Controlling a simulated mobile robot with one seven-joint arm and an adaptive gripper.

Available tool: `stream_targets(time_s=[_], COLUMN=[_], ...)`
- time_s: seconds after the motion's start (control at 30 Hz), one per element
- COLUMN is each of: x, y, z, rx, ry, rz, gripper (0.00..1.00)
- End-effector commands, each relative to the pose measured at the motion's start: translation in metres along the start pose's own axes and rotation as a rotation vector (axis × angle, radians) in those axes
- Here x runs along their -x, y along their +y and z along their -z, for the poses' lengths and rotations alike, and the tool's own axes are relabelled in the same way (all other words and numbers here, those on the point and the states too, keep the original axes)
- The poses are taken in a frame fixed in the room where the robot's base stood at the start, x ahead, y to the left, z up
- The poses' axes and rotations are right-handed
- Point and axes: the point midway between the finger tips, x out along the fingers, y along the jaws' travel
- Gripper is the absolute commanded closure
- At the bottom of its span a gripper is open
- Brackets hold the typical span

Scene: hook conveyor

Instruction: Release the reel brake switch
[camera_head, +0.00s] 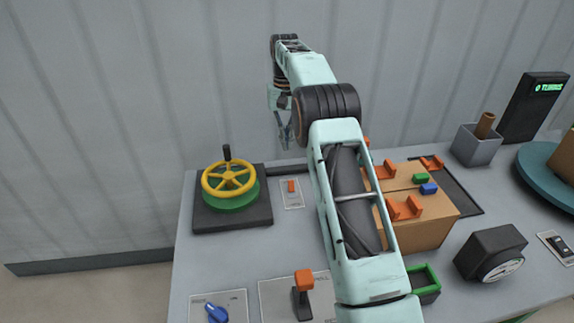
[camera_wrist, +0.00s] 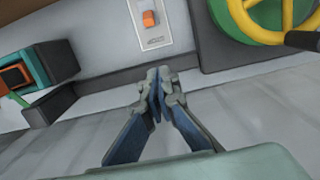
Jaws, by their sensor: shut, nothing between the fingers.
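A small orange switch (camera_head: 291,186) sits on a pale plate (camera_head: 293,201) just right of the reel, which has a yellow spoked wheel (camera_head: 212,183) on a green base. The plate's label is too small to read. The switch (camera_wrist: 149,18) also shows at the top of the wrist view, with the wheel at the upper right. My gripper (camera_head: 285,143) is shut and empty, past the back edge of the table beyond the switch. In the wrist view its fingertips (camera_wrist: 160,73) meet below the switch plate, apart from it.
A cardboard box (camera_head: 425,236) with orange hooks and green and blue blocks stands right of the switch. An orange-topped lever (camera_head: 304,279) and a blue knob (camera_head: 216,313) are at the front. A dark gauge (camera_head: 490,251) stands at right. A grey wall is behind the table.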

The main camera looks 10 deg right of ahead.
Motion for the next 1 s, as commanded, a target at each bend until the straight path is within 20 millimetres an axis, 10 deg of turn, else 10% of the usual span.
stream_targets(time_s=[0.47, 1.0], x=[-0.008, -0.096], y=[0.000, 0.000], z=[-0.001, -0.005], rx=[0.000, 0.000], ry=[-0.002, 0.000], rz=[0.000, 0.000], gripper=[1.00, 1.00])
